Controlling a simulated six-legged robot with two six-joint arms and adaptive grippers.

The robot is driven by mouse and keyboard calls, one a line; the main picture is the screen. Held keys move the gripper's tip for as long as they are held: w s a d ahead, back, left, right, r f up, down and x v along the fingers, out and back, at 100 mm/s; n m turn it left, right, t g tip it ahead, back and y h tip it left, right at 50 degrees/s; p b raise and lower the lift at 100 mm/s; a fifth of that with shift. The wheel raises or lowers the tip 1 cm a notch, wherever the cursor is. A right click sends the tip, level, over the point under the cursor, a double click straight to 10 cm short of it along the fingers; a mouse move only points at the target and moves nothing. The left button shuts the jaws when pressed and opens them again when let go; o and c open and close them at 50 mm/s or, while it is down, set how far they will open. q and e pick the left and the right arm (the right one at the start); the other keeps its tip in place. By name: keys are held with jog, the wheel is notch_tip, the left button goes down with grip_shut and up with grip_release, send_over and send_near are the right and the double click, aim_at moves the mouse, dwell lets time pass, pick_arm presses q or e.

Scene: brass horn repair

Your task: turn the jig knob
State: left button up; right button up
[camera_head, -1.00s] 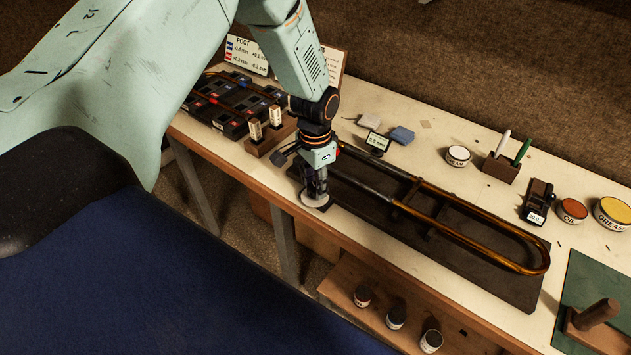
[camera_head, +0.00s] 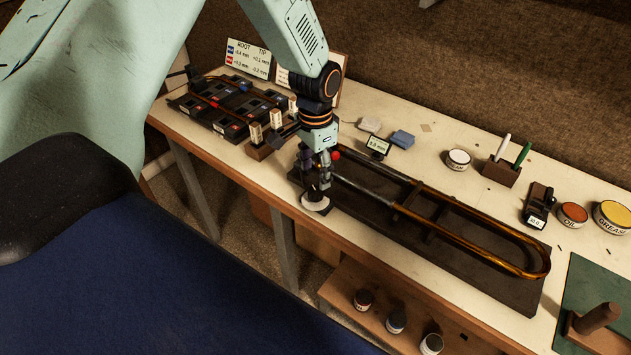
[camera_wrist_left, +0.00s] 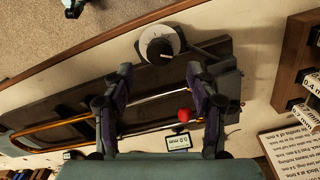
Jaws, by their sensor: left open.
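The jig knob shows in the left wrist view as a dark round knob (camera_wrist_left: 160,46) on a pale disc. In the head view the pale disc (camera_head: 316,204) sits at the near left end of the dark jig (camera_head: 490,278). My left gripper (camera_head: 317,190) is above the disc, pointing down, and largely hides the knob. In the left wrist view its two fingers (camera_wrist_left: 160,69) are spread with nothing held, and the knob appears just beyond their tips. I cannot tell whether they touch it.
A brass slide (camera_head: 520,258) lies along the jig. A small display (camera_head: 378,145) stands behind it, and a block rack (camera_head: 268,144) is to the left. A pen holder (camera_head: 501,171), an oil tin (camera_head: 573,214) and a grease tin (camera_head: 612,215) stand to the right.

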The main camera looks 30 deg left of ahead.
aim_at(316, 190)
pick_arm(q)
notch_tip(316, 190, up, 7)
jog(key=shift+f, duration=0.2)
dwell(0.5)
jog(key=s+d+f+n, duration=0.1)
jog(key=s+d+f, duration=0.4)
jog(key=s+f, duration=0.45)
jog(key=s+d+f+n, duration=0.2)
jog(key=s+f, duration=0.3)
jog(key=s, duration=0.6)
jog(key=s+d+f+n, duration=0.15)
jog(key=s+f, duration=0.45)
jog(key=s, duration=0.6)
notch_tip(316, 190, down, 17)
jog(key=b, duration=1.8)
jog(key=shift+w+a+f, duration=0.15)
jog(key=shift+w+f, duration=0.05)
jog(key=shift+w, duration=0.1)
jog(key=shift+n, duration=0.25)
